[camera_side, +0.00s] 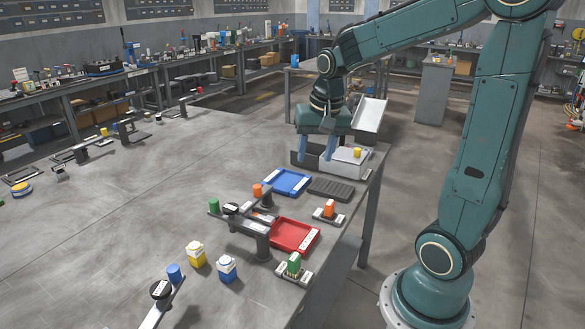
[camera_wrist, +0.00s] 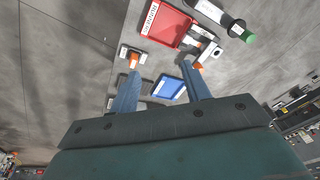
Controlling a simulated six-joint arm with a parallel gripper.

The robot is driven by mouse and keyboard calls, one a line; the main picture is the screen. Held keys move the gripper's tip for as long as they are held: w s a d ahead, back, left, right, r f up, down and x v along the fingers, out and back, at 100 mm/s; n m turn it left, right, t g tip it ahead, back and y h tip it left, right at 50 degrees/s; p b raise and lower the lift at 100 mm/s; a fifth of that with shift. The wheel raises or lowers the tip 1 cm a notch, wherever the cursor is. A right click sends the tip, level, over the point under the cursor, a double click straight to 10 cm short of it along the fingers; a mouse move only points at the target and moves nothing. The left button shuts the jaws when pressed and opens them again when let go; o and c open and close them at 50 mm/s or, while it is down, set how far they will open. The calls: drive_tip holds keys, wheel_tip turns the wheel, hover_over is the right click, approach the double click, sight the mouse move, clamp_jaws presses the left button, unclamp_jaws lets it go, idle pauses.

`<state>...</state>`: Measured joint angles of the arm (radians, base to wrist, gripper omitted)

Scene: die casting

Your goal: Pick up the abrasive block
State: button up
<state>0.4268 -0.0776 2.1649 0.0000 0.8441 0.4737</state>
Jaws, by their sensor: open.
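My gripper (camera_side: 317,156) is open and empty, with its two blue fingers pointing down above the far end of the table. In the wrist view its fingers (camera_wrist: 161,72) stand apart with nothing between them. No piece is plainly recognisable as the abrasive block. The orange block also shows near the left fingertip in the wrist view (camera_wrist: 133,60). A dark ridged slab (camera_side: 330,188) lies behind the orange block.
A blue tray (camera_side: 287,174) and a red tray (camera_side: 316,238) lie nearby. A dark bracket (camera_side: 262,241) rises beside the red tray.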

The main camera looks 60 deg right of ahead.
drive_tip(key=w+d+f+m+g, duration=0.1)
drive_tip(key=w+d+f+m, duration=0.1)
drive_tip(key=d+f+m, duration=0.35)
drive_tip(key=m+g+y, duration=0.1)
drive_tip(key=m, duration=0.1)
hover_over(330, 202)
wheel_tip(330, 202, down, 6)
drive_tip(key=shift+f, duration=0.15)
drive_tip(key=shift+f, duration=0.1)
drive_tip(key=shift+f, duration=4.2)
drive_tip(key=shift+f, duration=2.55)
drive_tip(key=shift+c, duration=0.2)
clamp_jaws()
